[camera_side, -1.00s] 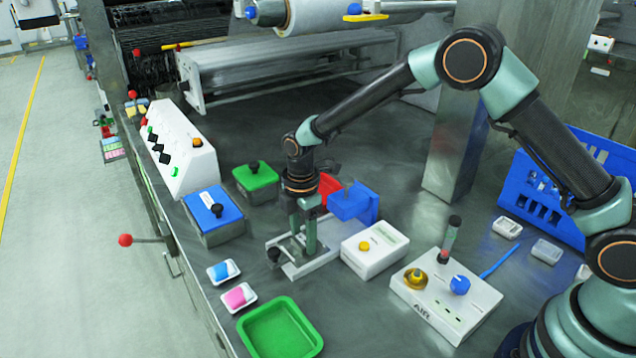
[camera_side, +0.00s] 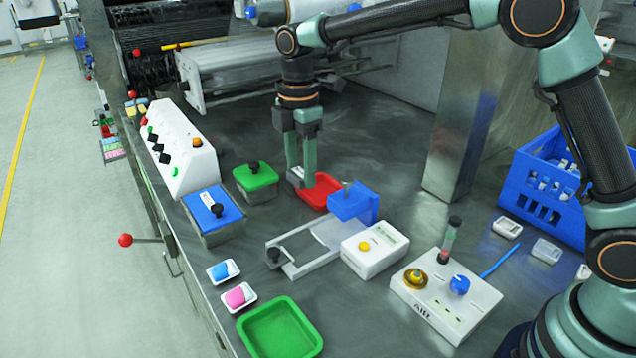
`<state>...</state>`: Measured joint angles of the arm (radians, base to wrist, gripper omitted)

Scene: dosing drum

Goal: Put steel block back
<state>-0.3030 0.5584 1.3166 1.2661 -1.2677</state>
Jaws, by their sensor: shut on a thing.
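My gripper (camera_side: 301,178) points straight down and is shut on a small grey block, the steel block (camera_side: 295,181), mostly hidden by the fingers. It is at the back left edge of the red tray (camera_side: 322,198) in the picture. I cannot tell its exact height over the tray or bench. The white slide fixture (camera_side: 290,268) with a black knob (camera_side: 274,255) stands in front, with no block visible in it. A blue holder (camera_side: 350,201) stands beside the red tray and partly hides it.
A green-lidded box (camera_side: 255,180) and a blue-lidded box (camera_side: 212,212) stand at left. A white box with a yellow button (camera_side: 375,250) is at right of the fixture. A green tray (camera_side: 280,330) and two small dishes (camera_side: 238,297) lie in front. The bench behind is clear.

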